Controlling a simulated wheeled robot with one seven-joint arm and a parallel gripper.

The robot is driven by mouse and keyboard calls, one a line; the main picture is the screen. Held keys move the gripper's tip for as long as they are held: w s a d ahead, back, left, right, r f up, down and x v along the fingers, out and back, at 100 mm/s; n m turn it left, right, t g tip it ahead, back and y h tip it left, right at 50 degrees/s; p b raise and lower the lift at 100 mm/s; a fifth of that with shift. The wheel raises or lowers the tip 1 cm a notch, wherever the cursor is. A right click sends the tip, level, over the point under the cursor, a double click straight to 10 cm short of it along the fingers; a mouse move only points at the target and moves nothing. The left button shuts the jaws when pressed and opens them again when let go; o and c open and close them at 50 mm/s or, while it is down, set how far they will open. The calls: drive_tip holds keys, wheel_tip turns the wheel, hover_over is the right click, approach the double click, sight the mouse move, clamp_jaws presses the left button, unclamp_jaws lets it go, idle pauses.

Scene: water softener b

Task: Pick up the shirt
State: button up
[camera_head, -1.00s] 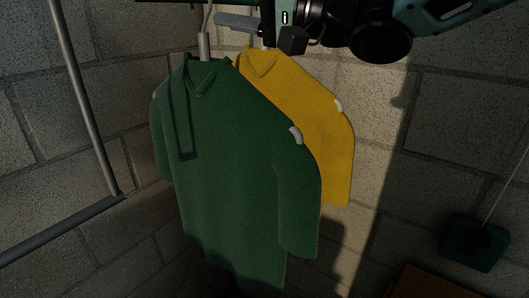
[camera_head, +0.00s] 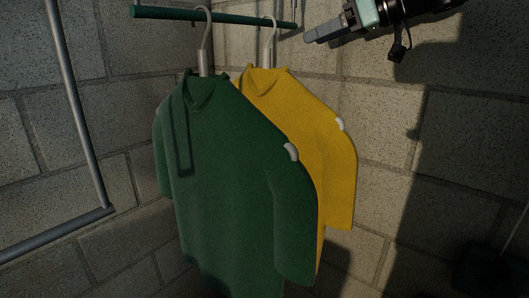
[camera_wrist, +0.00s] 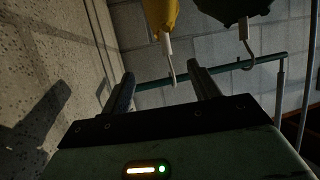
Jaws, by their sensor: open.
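A green shirt (camera_head: 225,180) hangs on a pale hanger (camera_head: 204,50) from a dark green rail (camera_head: 165,13). A yellow shirt (camera_head: 330,165) hangs behind it to the right, on its own hanger (camera_head: 270,42). My gripper (camera_head: 310,36) is open and empty, to the right of the yellow shirt's hanger and near the rail's right end. In the wrist view, the yellow shirt's hanger hook (camera_wrist: 172,68) appears between the two open fingers, apart from them and further off. The green shirt (camera_wrist: 232,9) is cut off at that view's top edge.
Block walls (camera_head: 440,140) meet in a corner behind the shirts. A grey metal frame (camera_head: 75,110) stands at the left. A dark, shadowed object (camera_head: 490,268) is at the lower right. The space right of the yellow shirt looks clear.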

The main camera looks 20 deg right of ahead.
sight(267, 68)
drive_tip(key=p+x, duration=0.1)
drive_tip(key=x, duration=0.7)
drive_tip(key=shift+a, duration=0.1)
drive_tip(key=shift+s+f+p+x, duration=0.15)
drive_tip(key=shift+p+x, duration=0.25)
drive_tip(key=shift+x, duration=0.95)
drive_tip(key=shift+s+f+p+x, duration=0.15)
drive_tip(key=shift+p+x, duration=0.2)
drive_tip(key=shift+x, duration=0.95)
drive_tip(key=shift+a+r, duration=0.15)
drive_tip(key=shift+a, duration=0.05)
clamp_jaws()
